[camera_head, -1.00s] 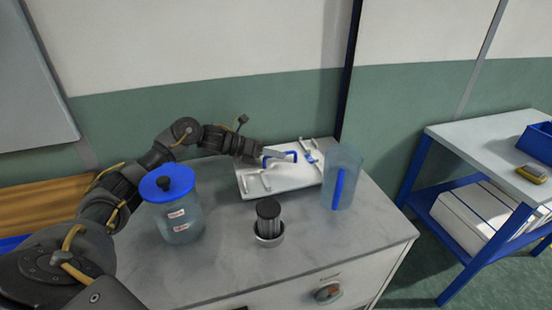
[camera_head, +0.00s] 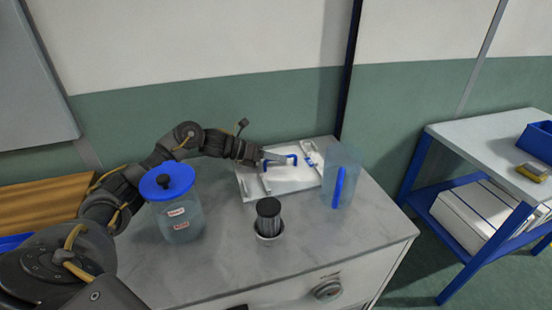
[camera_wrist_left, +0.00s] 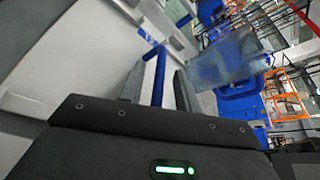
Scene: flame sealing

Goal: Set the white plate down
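The white plate (camera_head: 287,174) lies low on the light fixture at the back of the cabinet, and its blue handle (camera_head: 293,158) stands on top. My left gripper (camera_head: 277,157) is at the handle. In the left wrist view the blue handle (camera_wrist_left: 159,73) runs between the two grey fingers (camera_wrist_left: 158,92); the fingers are apart, with a gap visible on the right of the handle. The plate's pale surface (camera_wrist_left: 75,62) fills the left of that view. The plate's exact contact underneath is hidden. My right gripper is not in view.
A clear jug with a blue handle (camera_head: 341,183) stands close to the right of the plate. A blue-lidded jar (camera_head: 180,218) and a small dark ribbed cylinder (camera_head: 268,216) stand in front. The front right of the cabinet top (camera_head: 350,240) is clear.

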